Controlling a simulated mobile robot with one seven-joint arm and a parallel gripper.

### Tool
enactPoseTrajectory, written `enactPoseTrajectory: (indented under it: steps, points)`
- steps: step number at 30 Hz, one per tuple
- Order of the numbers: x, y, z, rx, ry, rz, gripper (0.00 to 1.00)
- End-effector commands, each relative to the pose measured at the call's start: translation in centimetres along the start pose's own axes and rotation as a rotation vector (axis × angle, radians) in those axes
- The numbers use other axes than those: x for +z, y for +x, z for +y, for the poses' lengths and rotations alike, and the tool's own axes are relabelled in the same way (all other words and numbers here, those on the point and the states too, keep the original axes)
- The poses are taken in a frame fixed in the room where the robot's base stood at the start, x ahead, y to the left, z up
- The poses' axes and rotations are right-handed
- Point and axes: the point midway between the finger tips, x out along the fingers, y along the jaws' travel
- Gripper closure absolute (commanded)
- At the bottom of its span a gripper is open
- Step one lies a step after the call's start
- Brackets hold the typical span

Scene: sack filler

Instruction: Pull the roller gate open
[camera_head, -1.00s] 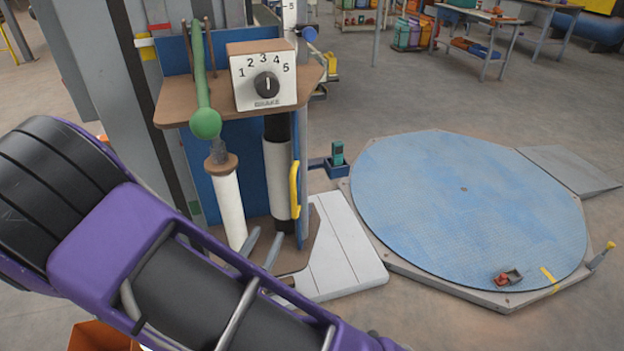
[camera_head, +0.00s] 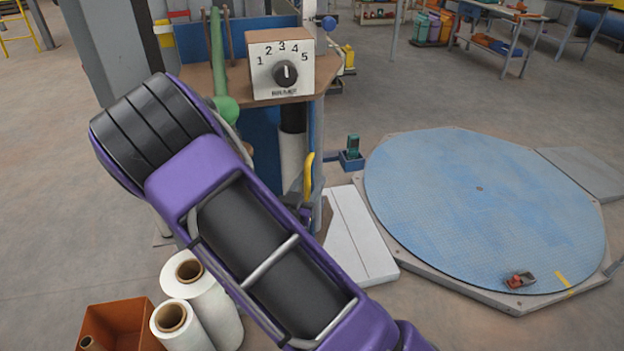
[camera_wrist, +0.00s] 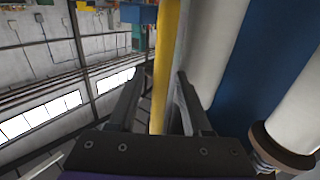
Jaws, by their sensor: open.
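The yellow handle (camera_head: 309,177) stands upright on the edge of the blue panel of the roller stand, below the brown shelf. In the wrist view the yellow handle (camera_wrist: 167,50) runs upright between the two dark fingers of my gripper (camera_wrist: 157,85). The fingers are apart, one on each side of it, and no grip on it shows. White rollers (camera_wrist: 290,125) and a blue panel (camera_wrist: 245,85) lie to the right of the fingers. In the head view my gripper (camera_head: 302,207) is small, just below the handle, and my arm hides much of the stand.
A dial box (camera_head: 281,64) and a green lever (camera_head: 217,70) stand on the shelf (camera_head: 200,83). White paper rolls (camera_head: 215,305) and an orange bin (camera_head: 120,322) are at lower left. A blue turntable (camera_head: 480,210) lies to the right. Open floor surrounds these.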

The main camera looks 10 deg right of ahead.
Motion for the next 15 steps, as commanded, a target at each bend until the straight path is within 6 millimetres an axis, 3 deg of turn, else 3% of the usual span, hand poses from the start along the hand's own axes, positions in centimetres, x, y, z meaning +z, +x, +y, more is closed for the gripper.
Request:
enactPoseTrajectory:
  steps: [4,13,15]
  points:
    - [0.02,1.18,0.00,0.000,0.000,0.000,0.51]
    - [0.01,1.44,0.02,0.000,-0.001,0.000,0.51]
    - [0.01,1.43,0.01,0.000,-0.001,0.000,0.60]
